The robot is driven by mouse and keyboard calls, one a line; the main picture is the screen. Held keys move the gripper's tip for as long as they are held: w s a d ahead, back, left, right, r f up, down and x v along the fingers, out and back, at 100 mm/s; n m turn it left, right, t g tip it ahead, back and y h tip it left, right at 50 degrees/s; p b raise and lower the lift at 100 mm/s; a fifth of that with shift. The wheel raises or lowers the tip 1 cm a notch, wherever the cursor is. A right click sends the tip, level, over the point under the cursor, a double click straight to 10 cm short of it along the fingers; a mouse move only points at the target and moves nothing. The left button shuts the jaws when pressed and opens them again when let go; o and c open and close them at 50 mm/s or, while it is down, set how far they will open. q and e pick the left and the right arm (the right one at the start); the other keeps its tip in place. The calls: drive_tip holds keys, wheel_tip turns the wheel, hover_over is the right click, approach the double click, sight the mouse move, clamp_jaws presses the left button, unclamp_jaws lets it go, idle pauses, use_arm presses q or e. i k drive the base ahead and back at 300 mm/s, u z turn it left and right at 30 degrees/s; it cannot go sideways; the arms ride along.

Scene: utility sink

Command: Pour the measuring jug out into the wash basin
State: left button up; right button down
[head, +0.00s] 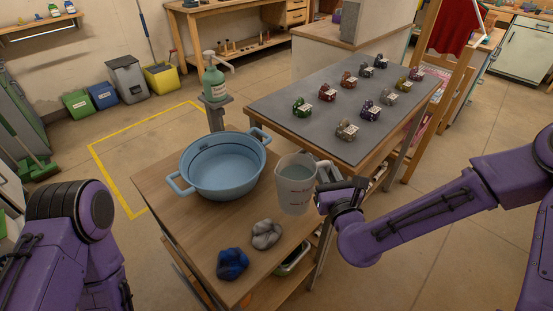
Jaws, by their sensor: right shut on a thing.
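The wash basin (224,182) is a round light-blue tub with two side handles, standing on a small wooden table. The measuring jug (293,194) is whitish and translucent, with dark markings, and stands upright or nearly so to the right of the basin. My right gripper (326,196) is shut on the jug at its handle side, on the right. I cannot tell whether the jug's base touches the tabletop. The level of its contents is hard to make out. My left gripper is out of view; only my left arm shows at the lower left.
A blue cloth (232,263) and a grey cloth (266,234) lie crumpled at the table's front. A green pump bottle (214,82) stands on a post behind the basin. A grey-topped table (310,120) with several small coloured items is behind the jug.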

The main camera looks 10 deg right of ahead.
sight(222, 166)
drive_tip(key=k, duration=0.5)
drive_tip(key=z, duration=2.65)
drive_tip(key=k, duration=1.6)
drive_tip(key=u, duration=2.05)
drive_tip(key=i, duration=0.95)
